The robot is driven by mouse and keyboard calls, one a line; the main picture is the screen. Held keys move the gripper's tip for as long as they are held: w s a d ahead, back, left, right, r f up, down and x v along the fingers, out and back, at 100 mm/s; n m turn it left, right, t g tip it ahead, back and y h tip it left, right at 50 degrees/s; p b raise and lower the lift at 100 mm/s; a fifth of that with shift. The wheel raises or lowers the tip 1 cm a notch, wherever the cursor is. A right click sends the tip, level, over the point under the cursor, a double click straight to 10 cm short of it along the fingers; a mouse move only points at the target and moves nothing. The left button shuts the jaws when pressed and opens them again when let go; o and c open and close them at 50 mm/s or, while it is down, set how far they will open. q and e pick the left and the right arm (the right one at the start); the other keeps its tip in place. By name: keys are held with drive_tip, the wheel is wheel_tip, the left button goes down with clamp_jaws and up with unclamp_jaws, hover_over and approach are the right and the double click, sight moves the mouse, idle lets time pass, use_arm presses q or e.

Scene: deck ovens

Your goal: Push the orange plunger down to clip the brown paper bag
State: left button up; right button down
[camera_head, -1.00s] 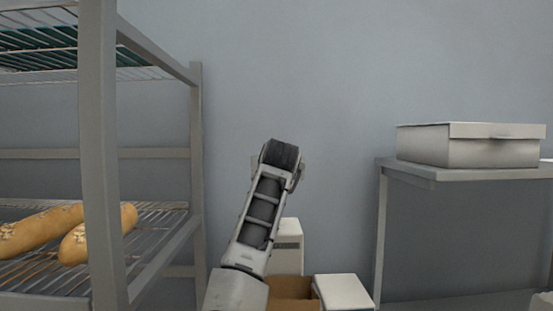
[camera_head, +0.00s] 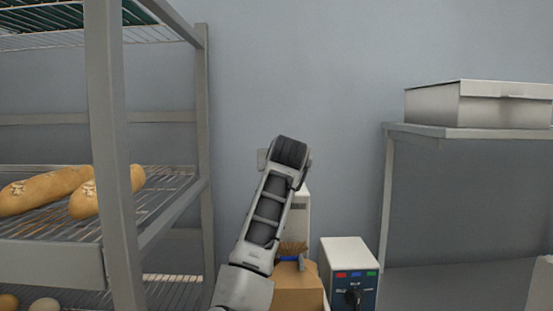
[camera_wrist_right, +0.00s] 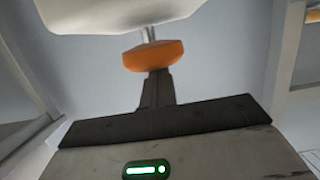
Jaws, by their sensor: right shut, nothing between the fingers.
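The orange plunger (camera_wrist_right: 153,55) hangs on a short metal stem under a pale housing at the top of the right wrist view. My right gripper (camera_wrist_right: 155,88) is shut and empty, its dark fingers pointing at the plunger. The fingertips overlap the plunger's lower edge in the picture; I cannot tell whether they touch. In the head view my arm hides the gripper and the plunger. The brown paper bag (camera_head: 298,288) stands below and behind my arm, with a gathered top and a blue band at its neck. The left gripper is not in view.
A tall white housing (camera_head: 301,212) stands behind the bag. A white control box (camera_head: 345,252) with a black knob is to its right. A wire rack with bread loaves (camera_head: 45,190) stands at left. A metal box (camera_head: 480,106) sits on a shelf (camera_head: 460,133) at right.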

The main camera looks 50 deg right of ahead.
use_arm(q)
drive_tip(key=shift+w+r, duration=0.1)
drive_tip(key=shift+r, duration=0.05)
use_arm(e)
drive_tip(key=shift+f, duration=0.15)
